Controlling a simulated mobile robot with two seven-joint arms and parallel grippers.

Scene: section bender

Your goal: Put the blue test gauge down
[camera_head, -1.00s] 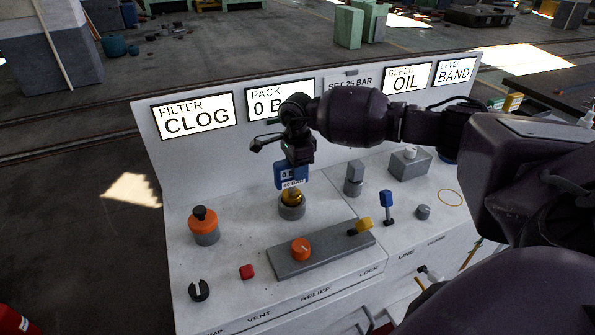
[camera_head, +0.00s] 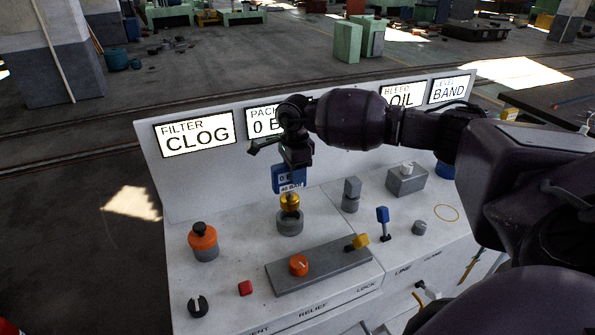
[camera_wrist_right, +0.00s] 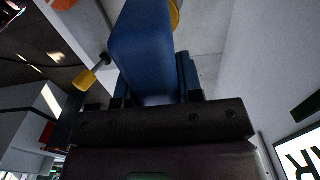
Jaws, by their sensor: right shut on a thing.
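The blue test gauge (camera_head: 284,179), labelled 40 BAR, hangs below my right gripper (camera_head: 296,162) over the console. My right gripper is shut on it. In the right wrist view the gauge's blue body (camera_wrist_right: 143,50) stands between the fingers. A brass fitting (camera_head: 290,201) shows below the gauge, just over a round grey socket (camera_head: 290,223). I cannot tell whether the fitting still touches the socket. A yellow ring outline (camera_head: 446,206) is on the bare panel at the right. My left gripper is not in view.
Beside the gauge stand an orange knob with a black top (camera_head: 203,240), a grey post (camera_head: 351,192) and a blue-topped lever (camera_head: 383,216). A grey block with an orange dial (camera_head: 299,265) lies in front. The display wall (camera_head: 195,160) rises behind. My right arm covers the right side.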

